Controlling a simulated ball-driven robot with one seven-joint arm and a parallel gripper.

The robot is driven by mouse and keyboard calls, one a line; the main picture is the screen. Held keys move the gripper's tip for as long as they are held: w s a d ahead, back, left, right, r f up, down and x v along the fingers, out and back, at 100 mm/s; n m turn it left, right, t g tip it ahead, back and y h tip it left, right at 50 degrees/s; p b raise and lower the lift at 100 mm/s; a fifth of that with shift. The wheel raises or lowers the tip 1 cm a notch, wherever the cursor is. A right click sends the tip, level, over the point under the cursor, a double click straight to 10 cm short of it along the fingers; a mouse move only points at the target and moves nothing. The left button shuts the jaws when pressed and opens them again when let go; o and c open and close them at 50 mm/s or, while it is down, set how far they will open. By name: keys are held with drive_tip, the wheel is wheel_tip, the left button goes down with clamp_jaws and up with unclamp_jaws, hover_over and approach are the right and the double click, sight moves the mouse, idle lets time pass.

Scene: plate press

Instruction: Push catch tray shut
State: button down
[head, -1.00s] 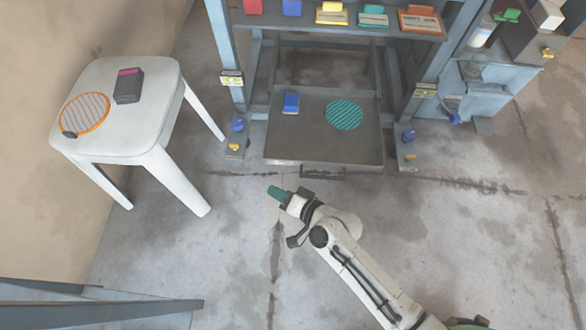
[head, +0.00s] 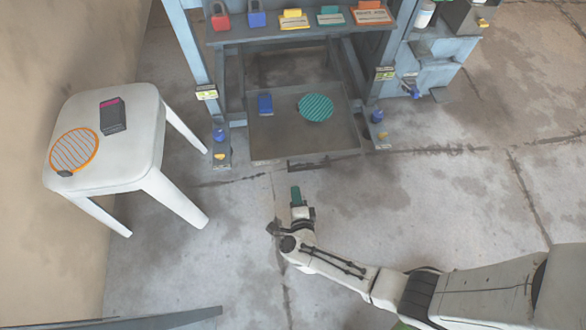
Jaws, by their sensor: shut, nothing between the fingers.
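The catch tray (head: 285,143) is a grey, shallow tray pulled out at the bottom of the blue press frame. A dark handle (head: 308,164) shows at its front edge. A blue box (head: 265,104) and a teal striped disc (head: 316,107) lie in it. My gripper (head: 296,190), with teal fingertips, is shut and empty. In the picture it is just below the tray's front edge, pointing toward it, with a visible gap between them.
A white stool (head: 140,150) at the left holds an orange striped disc (head: 74,150) and a dark box (head: 112,115). Padlocks and signs line the shelf (head: 300,33) above the tray. Blue posts (head: 188,50) flank the tray. Floor around my gripper is clear.

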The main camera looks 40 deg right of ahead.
drive_tip(key=b, duration=0.4)
approach(289, 157)
drive_tip(key=x, duration=0.2)
drive_tip(key=f+x, duration=0.1)
drive_tip(key=x, duration=0.2)
drive_tip(key=shift+w+d+b, duration=0.35)
drive_tip(key=shift+w+d, duration=0.05)
drive_tip(key=shift+w, duration=0.05)
drive_tip(key=shift+w+r, duration=0.1)
drive_tip(key=shift+w, duration=0.05)
